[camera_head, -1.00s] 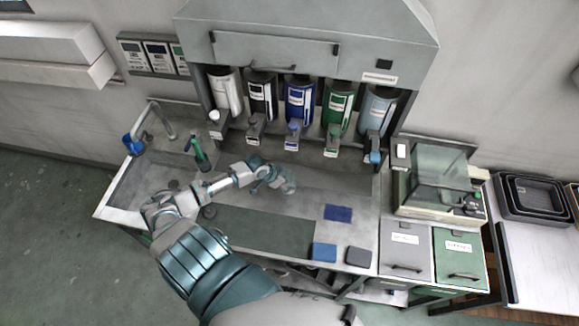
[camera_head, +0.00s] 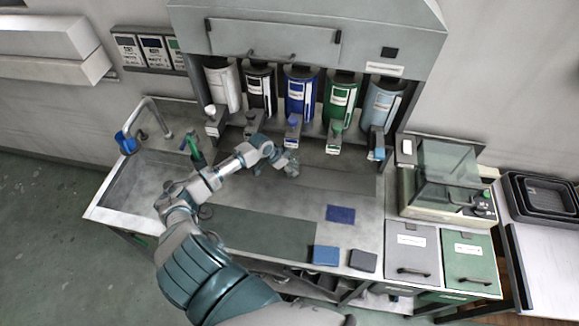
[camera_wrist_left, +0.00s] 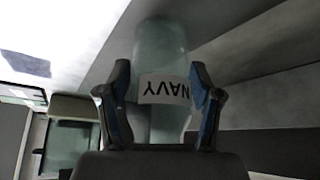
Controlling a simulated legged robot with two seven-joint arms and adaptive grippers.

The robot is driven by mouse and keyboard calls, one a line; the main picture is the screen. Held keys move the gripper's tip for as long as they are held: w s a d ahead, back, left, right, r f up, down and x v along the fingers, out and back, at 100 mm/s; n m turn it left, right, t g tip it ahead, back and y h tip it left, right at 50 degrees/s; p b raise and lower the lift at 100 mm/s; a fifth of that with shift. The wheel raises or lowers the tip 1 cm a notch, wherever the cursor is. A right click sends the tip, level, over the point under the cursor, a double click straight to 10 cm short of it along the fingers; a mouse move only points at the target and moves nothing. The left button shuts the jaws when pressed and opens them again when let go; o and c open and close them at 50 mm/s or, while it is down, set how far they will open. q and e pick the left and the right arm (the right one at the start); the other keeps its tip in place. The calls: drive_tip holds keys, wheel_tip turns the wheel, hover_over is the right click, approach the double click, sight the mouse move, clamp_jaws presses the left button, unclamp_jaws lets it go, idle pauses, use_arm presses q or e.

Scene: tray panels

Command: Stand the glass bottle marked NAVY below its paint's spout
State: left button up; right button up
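The glass bottle marked NAVY (camera_wrist_left: 165,60) is between the fingers of my left gripper (camera_wrist_left: 162,95) in the left wrist view. Its label reads upside down there, and both fingers press against its sides. In the head view my left gripper (camera_head: 285,163) is in front of the row of paint spouts, just below the blue paint's spout (camera_head: 293,128). The bottle is small and pale there, hard to make out against the grey bench. The blue paint canister (camera_head: 297,95) is the middle one in the dispenser. My right gripper is not in view.
White (camera_head: 222,88), black (camera_head: 260,92), green (camera_head: 338,100) and light blue (camera_head: 380,105) canisters flank the blue one. A sink with a tap (camera_head: 150,110) is at the left.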

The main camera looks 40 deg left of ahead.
use_arm(q)
drive_tip(key=shift+o, duration=1.2)
drive_tip(key=shift+s+a+r, duration=0.15)
drive_tip(key=shift+r, duration=0.2)
drive_tip(key=s+a, duration=0.1)
drive_tip(key=s, duration=0.2)
drive_tip(key=s+a, duration=0.2)
drive_tip(key=s, duration=0.2)
drive_tip(key=s+a, duration=0.2)
drive_tip(key=s, duration=0.2)
drive_tip(key=shift+r+b, duration=0.2)
drive_tip(key=shift+b, duration=0.1)
drive_tip(key=shift+a, duration=0.1)
